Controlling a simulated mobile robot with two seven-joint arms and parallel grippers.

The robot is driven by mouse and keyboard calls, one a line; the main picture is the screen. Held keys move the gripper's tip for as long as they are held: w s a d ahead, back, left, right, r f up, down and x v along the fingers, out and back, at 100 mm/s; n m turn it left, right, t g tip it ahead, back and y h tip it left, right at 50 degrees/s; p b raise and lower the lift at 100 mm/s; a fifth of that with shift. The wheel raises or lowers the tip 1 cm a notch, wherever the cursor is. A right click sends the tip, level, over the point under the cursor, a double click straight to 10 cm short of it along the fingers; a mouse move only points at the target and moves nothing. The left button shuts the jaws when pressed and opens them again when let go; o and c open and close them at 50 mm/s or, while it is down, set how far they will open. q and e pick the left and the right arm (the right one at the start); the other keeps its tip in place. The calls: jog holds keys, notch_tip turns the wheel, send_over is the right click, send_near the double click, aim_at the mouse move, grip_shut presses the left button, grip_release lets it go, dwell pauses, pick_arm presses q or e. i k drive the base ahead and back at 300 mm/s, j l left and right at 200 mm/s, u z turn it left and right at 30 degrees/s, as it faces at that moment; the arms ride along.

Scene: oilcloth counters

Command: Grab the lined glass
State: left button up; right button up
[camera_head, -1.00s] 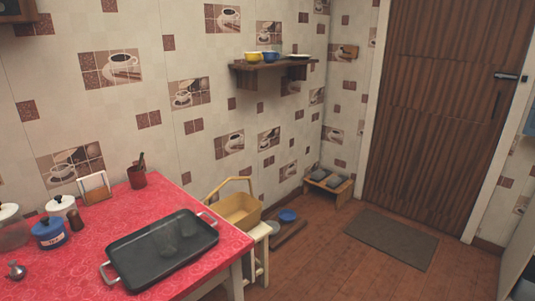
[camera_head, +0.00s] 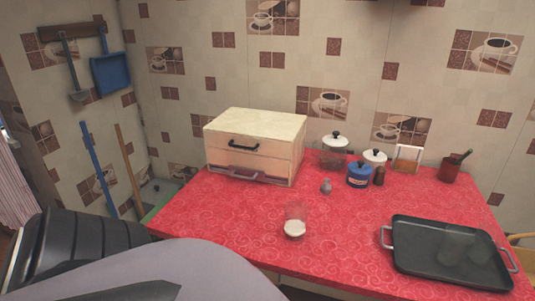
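A clear glass (camera_head: 295,222) stands upright on the red patterned counter (camera_head: 235,225), near its front edge. It has a white layer at its bottom; I cannot make out lines on it. Two faint see-through shapes (camera_head: 455,243) show on the black tray (camera_head: 430,265) at the right; they may be glasses, but are too dim to tell. Dark and grey parts of my own arm fill the lower left of the head view. Neither gripper's fingertips can be seen, and nothing touches the glass.
A cream drawer box (camera_head: 255,140) stands at the back left of the counter. Behind the glass are a small metal pot (camera_head: 326,186), a blue canister (camera_head: 359,176) and white-lidded jars (camera_head: 375,158). The counter around the glass is clear.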

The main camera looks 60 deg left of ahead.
aim_at(296, 212)
jog(key=u, duration=1.55)
